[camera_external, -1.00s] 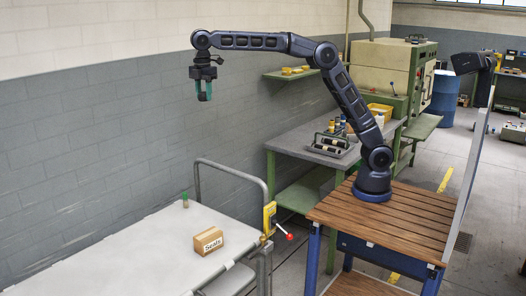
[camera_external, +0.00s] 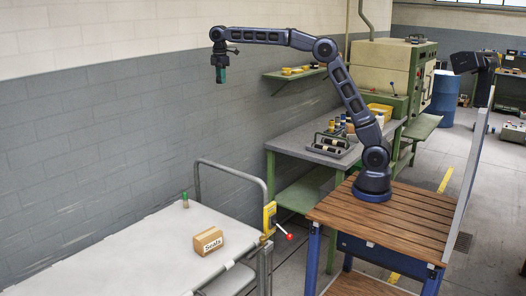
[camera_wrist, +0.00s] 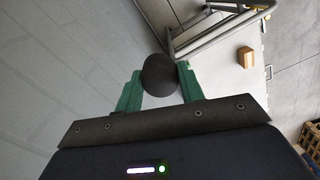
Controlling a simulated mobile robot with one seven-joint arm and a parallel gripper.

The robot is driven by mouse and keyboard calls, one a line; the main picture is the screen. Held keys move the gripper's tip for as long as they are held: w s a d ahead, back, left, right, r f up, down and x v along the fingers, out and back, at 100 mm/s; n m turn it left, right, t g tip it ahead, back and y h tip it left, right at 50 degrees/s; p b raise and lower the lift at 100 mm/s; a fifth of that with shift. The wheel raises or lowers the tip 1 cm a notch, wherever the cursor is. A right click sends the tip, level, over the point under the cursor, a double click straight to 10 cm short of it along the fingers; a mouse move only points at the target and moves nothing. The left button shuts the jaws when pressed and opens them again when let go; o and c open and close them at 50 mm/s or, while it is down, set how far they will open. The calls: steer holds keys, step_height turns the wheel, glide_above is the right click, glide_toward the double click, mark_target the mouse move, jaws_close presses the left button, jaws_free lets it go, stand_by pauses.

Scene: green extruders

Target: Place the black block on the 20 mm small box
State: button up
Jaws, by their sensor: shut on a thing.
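My gripper (camera_wrist: 160,73) has green fingers and is shut on a dark, rounded piece, the black block (camera_wrist: 159,76), which shows end-on between the fingertips. In the external view my gripper (camera_external: 221,77) hangs fingers-down high in front of the wall, well above and apart from the table; the block is hard to make out there. A small brown cardboard box (camera_external: 208,241) labelled "Seals" sits on the white table; no size mark is readable. It also shows in the wrist view as a tan box (camera_wrist: 245,57) at upper right. Its top looks bare.
The white table (camera_external: 128,252) is mostly clear. A small green-topped cylinder (camera_external: 185,201) stands near its back edge. A grey tubular rail (camera_external: 233,173) rises at its right end. A rack (camera_external: 330,145) with several cylinders stands on the green-framed bench.

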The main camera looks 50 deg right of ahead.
steer(key=w+d+m, duration=0.2)
steer(key=d, duration=1.1)
steer(key=w+d+m, duration=0.2)
steer(key=w+d, duration=0.1)
steer(key=d, duration=1)
steer(key=s+d+m, duration=0.2)
steer(key=s+d, duration=0.1)
steer(key=d, duration=1)
steer(key=s+d+m, duration=0.1)
steer(key=s+d, duration=0.1)
steer(key=d, duration=1)
steer(key=m, duration=0.7)
glide_above(351, 128)
steer(key=w+d, duration=0.2)
steer(key=d, duration=0.1)
steer(key=f, duration=3.8)
steer(key=shift+s, duration=0.25)
steer(key=o, duration=0.5)
steer(key=shift+f, duration=0.15)
steer(key=o, duration=0.5)
steer(key=shift+c, duration=0.2)
